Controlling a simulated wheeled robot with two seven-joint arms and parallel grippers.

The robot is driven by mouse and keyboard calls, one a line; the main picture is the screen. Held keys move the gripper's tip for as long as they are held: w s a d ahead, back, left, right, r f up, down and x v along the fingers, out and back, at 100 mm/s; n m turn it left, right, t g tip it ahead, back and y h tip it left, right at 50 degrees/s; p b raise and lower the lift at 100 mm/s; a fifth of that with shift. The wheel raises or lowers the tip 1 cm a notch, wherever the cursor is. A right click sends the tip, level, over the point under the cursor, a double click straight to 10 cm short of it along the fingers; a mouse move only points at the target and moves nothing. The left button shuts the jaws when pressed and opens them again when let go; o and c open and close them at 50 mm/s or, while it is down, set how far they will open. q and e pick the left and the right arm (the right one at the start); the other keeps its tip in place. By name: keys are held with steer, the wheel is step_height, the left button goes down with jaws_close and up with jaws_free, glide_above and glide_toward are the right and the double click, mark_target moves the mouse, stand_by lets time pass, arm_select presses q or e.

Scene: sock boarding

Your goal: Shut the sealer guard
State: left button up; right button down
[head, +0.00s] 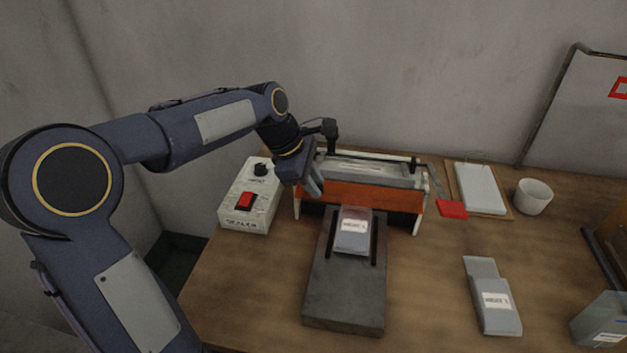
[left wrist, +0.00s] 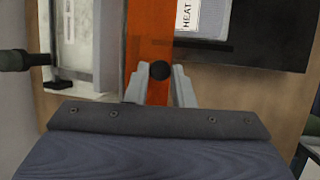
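The sealer (head: 372,172) stands at the back of the table with white end posts and a grey top. Its orange guard (head: 375,197) spans the front between the posts; I cannot tell whether it is fully shut. My left gripper (head: 315,187) is at the guard's left end. In the left wrist view, its two grey fingers (left wrist: 161,75) are apart on either side of a dark round knob (left wrist: 160,70) on the orange guard (left wrist: 150,28). Gaps show beside the knob, so the fingers do not appear to grip it. My right gripper is out of view.
A control box (head: 248,197) with a red switch stands left of the sealer. A labelled pouch (head: 353,232) lies on a dark slab (head: 345,300) in front.

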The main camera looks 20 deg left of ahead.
arm_select(q)
jaws_close()
steer(key=shift+f+b, duration=0.25)
steer(key=shift+b, duration=0.35)
steer(key=f+m+t+b, duration=0.1)
steer(key=t+b, duration=0.3)
steer(key=b, duration=0.7)
steer(key=f+m+t+y+b, duration=0.1)
steer(key=f+t+b, duration=0.3)
steer(key=b, duration=0.7)
steer(key=f+m+t+b, duration=0.1)
steer(key=f+t+b, duration=0.2)
steer(key=b, duration=0.7)
steer(key=shift+w+m+t+b, duration=0.15)
steer(key=shift+m+t+b, duration=0.05)
steer(key=shift+t, duration=0.5)
steer(key=shift+w+m+t+b, duration=0.15)
steer(key=shift+m+t+b, duration=0.05)
steer(key=shift+t, duration=0.5)
steer(key=shift+w+a+r+t+b, duration=0.15)
steer(key=shift+r+t+b, duration=0.2)
steer(key=shift+b, duration=0.4)
steer(key=o, duration=0.7)
jaws_free()
steer(key=shift+f, duration=0.1)
steer(key=shift+c, duration=0.2)
